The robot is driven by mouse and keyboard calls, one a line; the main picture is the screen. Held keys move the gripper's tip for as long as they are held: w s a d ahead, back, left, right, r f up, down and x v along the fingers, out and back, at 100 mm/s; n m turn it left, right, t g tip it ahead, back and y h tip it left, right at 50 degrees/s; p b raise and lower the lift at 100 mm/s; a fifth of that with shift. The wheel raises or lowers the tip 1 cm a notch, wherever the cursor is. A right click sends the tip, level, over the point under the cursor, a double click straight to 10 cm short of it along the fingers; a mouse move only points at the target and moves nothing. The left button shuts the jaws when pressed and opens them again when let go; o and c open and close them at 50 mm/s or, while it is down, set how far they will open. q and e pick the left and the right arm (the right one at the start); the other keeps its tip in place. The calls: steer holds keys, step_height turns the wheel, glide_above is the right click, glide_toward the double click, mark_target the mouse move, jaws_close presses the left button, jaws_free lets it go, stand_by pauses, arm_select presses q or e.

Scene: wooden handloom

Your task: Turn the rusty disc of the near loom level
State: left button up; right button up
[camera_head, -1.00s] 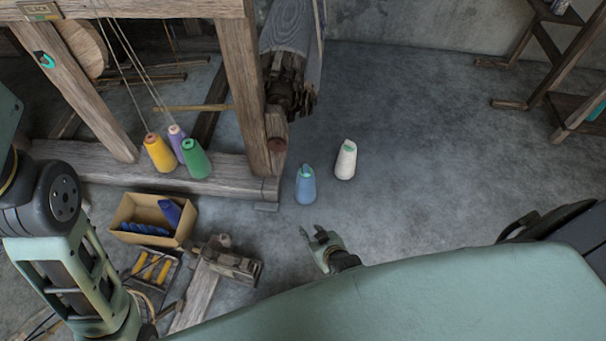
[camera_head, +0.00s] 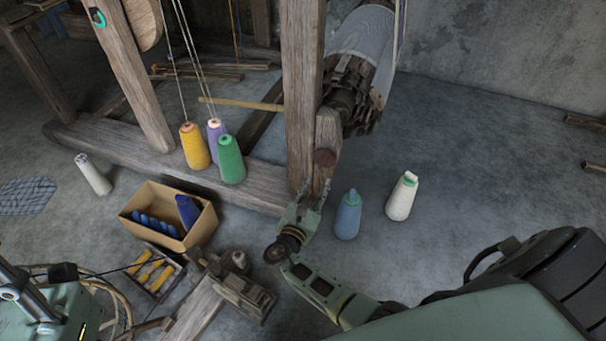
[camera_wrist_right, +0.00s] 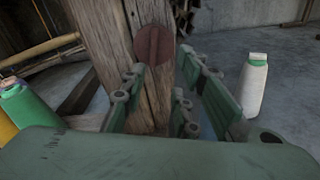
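My right gripper (camera_head: 314,192) is just below and in front of the disc. Its fingers (camera_wrist_right: 168,84) are spread apart, with the disc just beyond the tips and nothing between them. I cannot see contact. My left gripper does not show clearly.
A blue cone (camera_head: 348,215) and a white cone (camera_head: 402,196) stand right of my right gripper. Yellow (camera_head: 194,147), purple and green (camera_head: 230,160) cones stand by the loom's base beam. A cardboard box (camera_head: 203,228) sits at front left.

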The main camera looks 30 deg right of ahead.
mark_target(323, 162)
steer(key=shift+t+h, duration=0.3)
steer(key=x, duration=0.2)
steer(key=r+b+x, duration=0.1)
steer(key=x, duration=0.2)
steer(key=b+x, duration=0.1)
steer(key=x, duration=0.2)
steer(key=shift+w+a+r, duration=0.2)
steer(key=shift+r, duration=0.05)
jaws_close()
